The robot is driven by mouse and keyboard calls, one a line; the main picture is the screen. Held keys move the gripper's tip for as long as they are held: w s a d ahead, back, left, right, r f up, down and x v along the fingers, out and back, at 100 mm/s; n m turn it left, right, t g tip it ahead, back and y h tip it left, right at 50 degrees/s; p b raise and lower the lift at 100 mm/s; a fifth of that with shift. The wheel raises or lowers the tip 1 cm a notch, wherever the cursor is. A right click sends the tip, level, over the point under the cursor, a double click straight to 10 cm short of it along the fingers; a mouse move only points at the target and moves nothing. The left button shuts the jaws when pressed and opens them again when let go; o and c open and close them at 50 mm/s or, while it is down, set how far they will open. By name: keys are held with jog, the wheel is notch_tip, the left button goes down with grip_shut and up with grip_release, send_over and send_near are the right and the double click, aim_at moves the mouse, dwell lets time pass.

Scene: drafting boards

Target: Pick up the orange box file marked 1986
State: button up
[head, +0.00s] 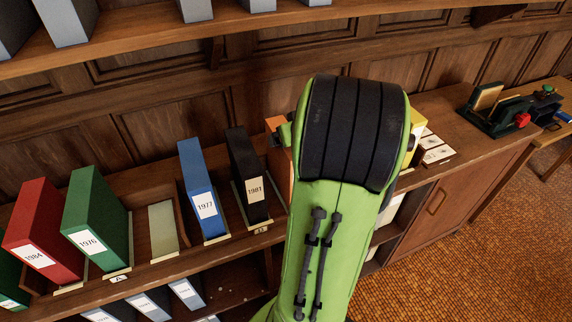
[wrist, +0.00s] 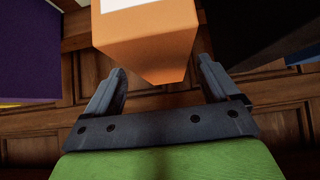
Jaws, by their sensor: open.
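The orange box file (wrist: 145,45) fills the upper middle of the wrist view, with part of a white label at the picture's top edge; no number is readable. In the head view only a sliver of orange (head: 275,124) shows beside my green arm, which hides the rest. My gripper (wrist: 160,82) is open, one finger on each side of the file's near end in the wrist view. A gap shows at each side, and I see no grip on it. My gripper is hidden behind the arm in the head view.
A black file (head: 245,165) and a blue file (head: 200,185) stand left of the orange one on the shelf. A purple file (wrist: 28,50) is at the wrist view's left. Green (head: 92,215) and red (head: 45,225) files stand further left. An upper shelf (head: 150,35) overhangs.

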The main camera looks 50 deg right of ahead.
aim_at(280, 166)
jog(key=x, duration=0.5)
jog(key=shift+a+r, duration=0.15)
jog(key=shift+c, duration=1.4)
grip_shut()
